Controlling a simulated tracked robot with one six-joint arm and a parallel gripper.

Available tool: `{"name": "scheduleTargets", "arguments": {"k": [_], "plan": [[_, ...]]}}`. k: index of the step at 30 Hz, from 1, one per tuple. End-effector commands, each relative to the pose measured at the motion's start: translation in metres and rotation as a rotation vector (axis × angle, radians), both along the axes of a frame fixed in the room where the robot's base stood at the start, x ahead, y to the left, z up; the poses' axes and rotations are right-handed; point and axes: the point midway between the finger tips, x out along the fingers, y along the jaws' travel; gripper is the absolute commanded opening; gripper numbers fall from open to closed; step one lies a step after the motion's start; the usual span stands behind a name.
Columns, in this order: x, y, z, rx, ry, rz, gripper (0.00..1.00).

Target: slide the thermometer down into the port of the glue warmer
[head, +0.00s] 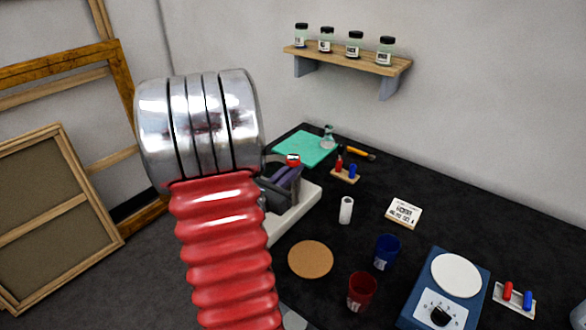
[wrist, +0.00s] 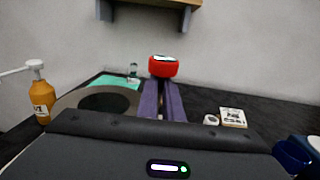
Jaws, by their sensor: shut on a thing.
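My gripper (head: 285,184) is right of my arm's silver end in the head view. Its two purple fingers also show in the wrist view (wrist: 163,100). They are shut on the thermometer, whose red head with a pale top face (head: 293,159) sticks up above the fingers; the head also shows in the wrist view (wrist: 163,67). The thermometer's stem is hidden by the fingers. A pale block (head: 306,208) below the gripper may be the glue warmer; my arm hides much of it. A dark round opening with a grey-brown rim (wrist: 64,101) lies left of the fingers. No port can be made out.
A cork mat (head: 311,259), a white cylinder (head: 346,210), a red cup (head: 361,291), a blue cup (head: 386,252) and a blue plate device (head: 445,292) stand on the black table. An amber pump bottle (wrist: 41,97) is at left. A jar shelf (head: 350,59) hangs behind.

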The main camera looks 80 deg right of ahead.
Motion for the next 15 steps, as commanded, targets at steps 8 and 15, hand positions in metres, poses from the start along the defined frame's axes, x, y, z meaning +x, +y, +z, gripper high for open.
{"name": "scheduleTargets", "arguments": {"k": [8, 15], "plan": [[-0.0001, -0.0002, -0.0049, 0.0, 0.0, 0.0, 0.0], [-0.0002, -0.0004, -0.0092, 0.0, -0.001, 0.0, 0.0]]}}
